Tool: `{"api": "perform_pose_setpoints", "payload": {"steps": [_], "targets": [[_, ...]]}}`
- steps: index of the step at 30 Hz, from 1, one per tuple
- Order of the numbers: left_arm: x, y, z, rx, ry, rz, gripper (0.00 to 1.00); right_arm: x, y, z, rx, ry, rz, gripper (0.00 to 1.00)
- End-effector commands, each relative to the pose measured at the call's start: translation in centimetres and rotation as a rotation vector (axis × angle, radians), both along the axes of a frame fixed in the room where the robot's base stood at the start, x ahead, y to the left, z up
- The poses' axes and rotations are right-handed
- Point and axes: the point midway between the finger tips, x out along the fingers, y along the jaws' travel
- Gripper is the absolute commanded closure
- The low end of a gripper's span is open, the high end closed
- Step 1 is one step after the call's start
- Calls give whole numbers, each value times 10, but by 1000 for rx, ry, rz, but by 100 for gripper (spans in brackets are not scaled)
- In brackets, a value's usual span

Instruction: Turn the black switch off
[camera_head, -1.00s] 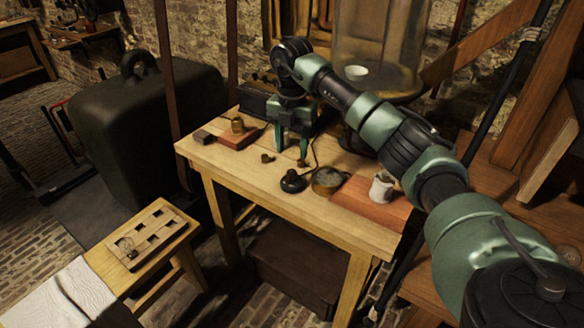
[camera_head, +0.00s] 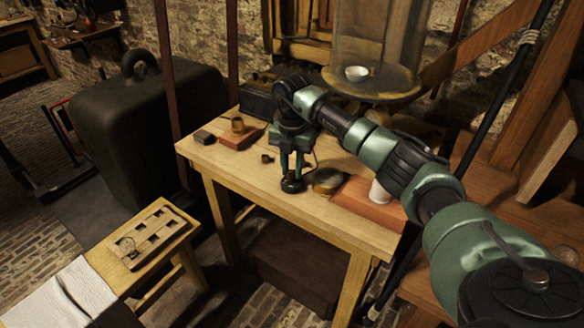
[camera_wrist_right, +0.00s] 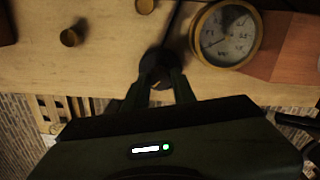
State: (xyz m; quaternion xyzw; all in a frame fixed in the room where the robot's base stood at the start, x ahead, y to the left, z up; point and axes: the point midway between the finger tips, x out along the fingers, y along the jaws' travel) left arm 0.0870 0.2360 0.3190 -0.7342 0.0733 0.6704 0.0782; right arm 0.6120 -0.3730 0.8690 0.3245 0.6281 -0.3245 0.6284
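The black switch (camera_head: 292,185) is a round dark knob near the front edge of the wooden table (camera_head: 255,189). My right gripper (camera_head: 292,176) points straight down over it, its two fingers down at the switch's top. In the right wrist view the switch (camera_wrist_right: 156,62) is dark and partly hidden by the fingertips of my right gripper (camera_wrist_right: 161,84). The fingers lie on either side of its knob and look closed on it, though contact is hard to see in the dark. My left gripper is not in view.
A brass-rimmed dial meter (camera_head: 328,181) stands close right of the switch; its face shows in the wrist view (camera_wrist_right: 226,36). A white cup (camera_head: 379,192) is on a reddish board. A small brass piece (camera_head: 267,158) lies behind. Table is clear on the left front.

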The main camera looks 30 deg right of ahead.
Motion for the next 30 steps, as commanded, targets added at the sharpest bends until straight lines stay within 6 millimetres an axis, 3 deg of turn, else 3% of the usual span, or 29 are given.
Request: {"api": "perform_pose_setpoints", "payload": {"steps": [14, 30], "targets": [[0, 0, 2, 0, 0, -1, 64, 0, 0, 1, 0, 3, 78, 100], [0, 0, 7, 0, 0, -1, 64, 0, 0, 1, 1, 1, 537, 100]]}}
